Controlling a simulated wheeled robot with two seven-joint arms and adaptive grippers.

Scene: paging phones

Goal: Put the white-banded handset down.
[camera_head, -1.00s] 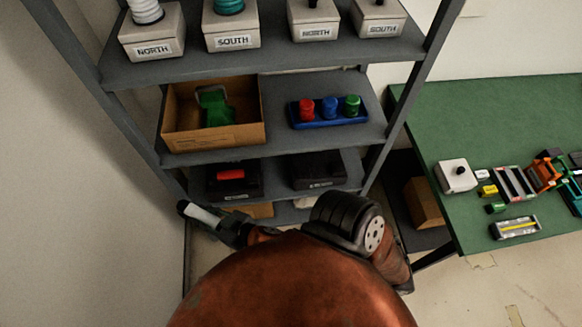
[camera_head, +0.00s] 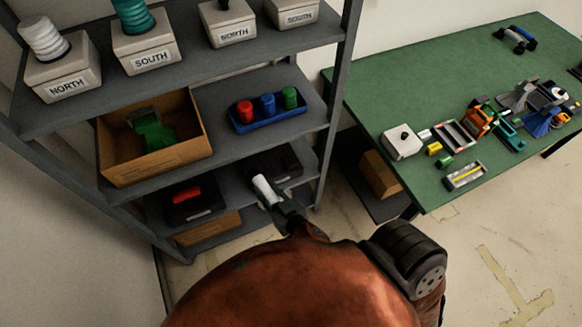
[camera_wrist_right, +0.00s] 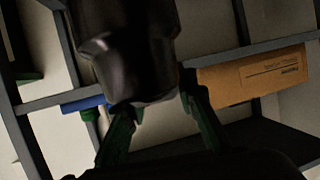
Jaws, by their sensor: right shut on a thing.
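The white-banded handset (camera_head: 266,190) is held in my right gripper (camera_head: 280,206), in front of the lower shelf. Its white part shows in the head view, and its dark body (camera_wrist_right: 132,50) fills the upper middle of the right wrist view, between the two fingers. A dark base unit (camera_head: 284,162) sits on the lower shelf behind the handset, partly covered by it. I cannot tell whether the handset touches the unit. Another dark base (camera_head: 195,209) with a red piece on it stands to the left. My left gripper is not in view.
The shelf above holds a cardboard box (camera_head: 157,173) with a green thing and a blue tray (camera_head: 270,122) with red, blue and green pieces. Grey labelled boxes stand on top. A green table (camera_head: 420,85) with several devices is at the right.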

